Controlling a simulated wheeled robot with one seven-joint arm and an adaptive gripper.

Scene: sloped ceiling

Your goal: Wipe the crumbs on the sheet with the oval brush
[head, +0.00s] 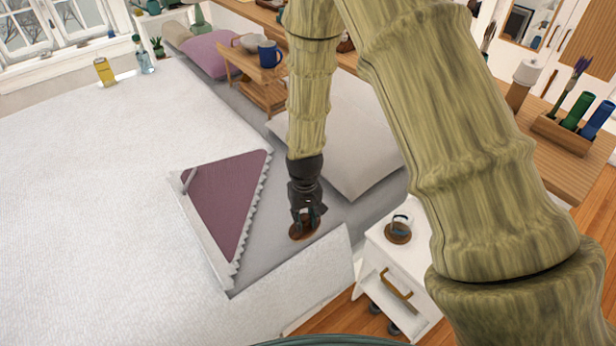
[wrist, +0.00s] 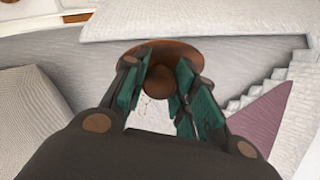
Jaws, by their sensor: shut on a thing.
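The oval brush (head: 299,233) is brown and wooden, with a knob on top. My gripper (head: 306,214) is shut on this knob. In the wrist view the brush (wrist: 184,49) shows beyond the teal finger pads of my gripper (wrist: 162,80). The brush is at the grey sheet (head: 262,258), in the turned-back part of the bed; I cannot tell whether its underside touches. A few small dark specks, likely the crumbs (wrist: 147,101), show between my fingers in the wrist view. The crumbs are too small or hidden in the head view.
A white blanket (head: 100,190) with a folded mauve corner (head: 225,195) lies left of the brush. A pillow (head: 350,145) lies behind. A white bedside table (head: 378,250) with a glass on a coaster (head: 398,232) stands to the right. A wooden bed tray (head: 262,93) is farther back.

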